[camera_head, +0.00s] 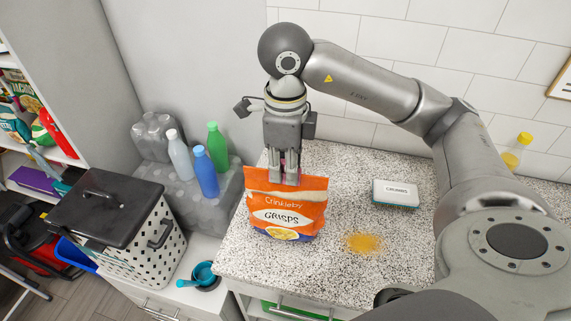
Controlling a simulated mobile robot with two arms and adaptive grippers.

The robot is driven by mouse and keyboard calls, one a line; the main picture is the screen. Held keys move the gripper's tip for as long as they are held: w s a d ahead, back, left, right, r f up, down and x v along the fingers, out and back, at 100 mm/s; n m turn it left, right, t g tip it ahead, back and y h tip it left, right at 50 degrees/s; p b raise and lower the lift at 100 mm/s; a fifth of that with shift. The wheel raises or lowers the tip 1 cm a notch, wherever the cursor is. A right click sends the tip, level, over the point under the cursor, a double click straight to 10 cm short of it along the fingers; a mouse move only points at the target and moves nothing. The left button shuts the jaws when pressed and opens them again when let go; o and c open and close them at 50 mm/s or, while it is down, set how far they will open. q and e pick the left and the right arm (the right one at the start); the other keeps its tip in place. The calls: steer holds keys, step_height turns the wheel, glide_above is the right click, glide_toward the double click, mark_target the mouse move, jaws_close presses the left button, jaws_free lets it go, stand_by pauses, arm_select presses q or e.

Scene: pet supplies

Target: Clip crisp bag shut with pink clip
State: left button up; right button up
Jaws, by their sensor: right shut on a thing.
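The orange crisp bag (311,214) stands upright near the front left of the speckled counter. My right gripper (284,178) points down at the middle of the bag's top edge, its fingers overlapping the front of that edge. The gripper is shut, and a small pink patch between its fingers looks like the pink clip (284,158). The fingers hide most of the clip, so I cannot tell how far it sits over the bag's edge. My left gripper is not in view.
Several bottles (205,172) and a lidded white bin (135,240) stand left. A yellow-capped bottle (516,151) stands far right. The counter's middle is mostly free.

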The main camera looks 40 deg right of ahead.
steer(key=o, duration=0.8)
steer(key=shift+r, duration=0.85)
step_height(320, 180, up, 10)
steer(key=shift+r, duration=0.15)
